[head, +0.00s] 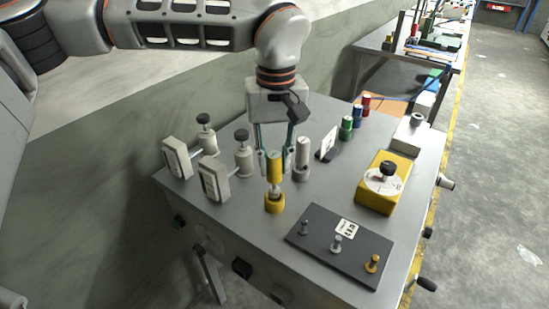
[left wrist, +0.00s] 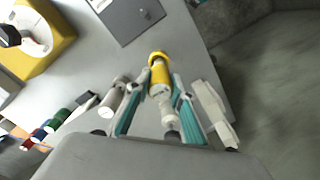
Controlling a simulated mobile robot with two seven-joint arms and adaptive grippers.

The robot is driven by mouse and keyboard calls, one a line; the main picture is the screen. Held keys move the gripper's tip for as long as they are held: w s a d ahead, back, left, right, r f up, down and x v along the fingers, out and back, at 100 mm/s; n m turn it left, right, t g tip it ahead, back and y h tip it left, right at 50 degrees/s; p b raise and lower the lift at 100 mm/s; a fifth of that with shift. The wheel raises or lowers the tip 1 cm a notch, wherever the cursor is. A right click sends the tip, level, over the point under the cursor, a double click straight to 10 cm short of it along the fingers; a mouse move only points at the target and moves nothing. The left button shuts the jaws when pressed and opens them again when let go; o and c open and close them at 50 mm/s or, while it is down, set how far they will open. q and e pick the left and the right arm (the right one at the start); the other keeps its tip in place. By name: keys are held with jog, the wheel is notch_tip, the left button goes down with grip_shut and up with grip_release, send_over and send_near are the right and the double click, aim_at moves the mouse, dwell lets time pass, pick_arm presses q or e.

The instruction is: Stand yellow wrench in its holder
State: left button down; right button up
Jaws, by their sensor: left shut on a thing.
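The yellow wrench (head: 275,169) is upright, with a yellow grip above a pale metal lower part. My left gripper (head: 276,157) reaches down from above, its two teal fingers closed around the wrench's upper part. The yellow holder (head: 274,204) is a short ring-shaped cup on the bench, directly under the wrench. The wrench's lower end meets the holder's top in the head view; I cannot tell how deep it sits. In the left wrist view the wrench (left wrist: 160,78) lies between the fingertips (left wrist: 161,86), with the holder (left wrist: 157,57) just beyond. My right gripper is out of view.
A grey tool (head: 302,155) stands close right of the gripper. Two dial gauges (head: 213,180) with posts stand left. A dark plate (head: 325,254) with three pegs lies in front, a yellow box (head: 383,184) right. Green, blue and red cylinders (head: 357,115) stand behind.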

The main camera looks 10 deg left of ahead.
aim_at(274, 173)
pick_arm(q)
jog(key=shift+f+b, duration=0.4)
jog(key=shift+f, duration=1.4)
jog(key=c, duration=1.7)
grip_release()
jog(key=shift+r, duration=0.15)
notch_tip(274, 173, up, 12)
jog(key=shift+w+f, duration=0.1)
jog(key=shift+d, duration=0.1)
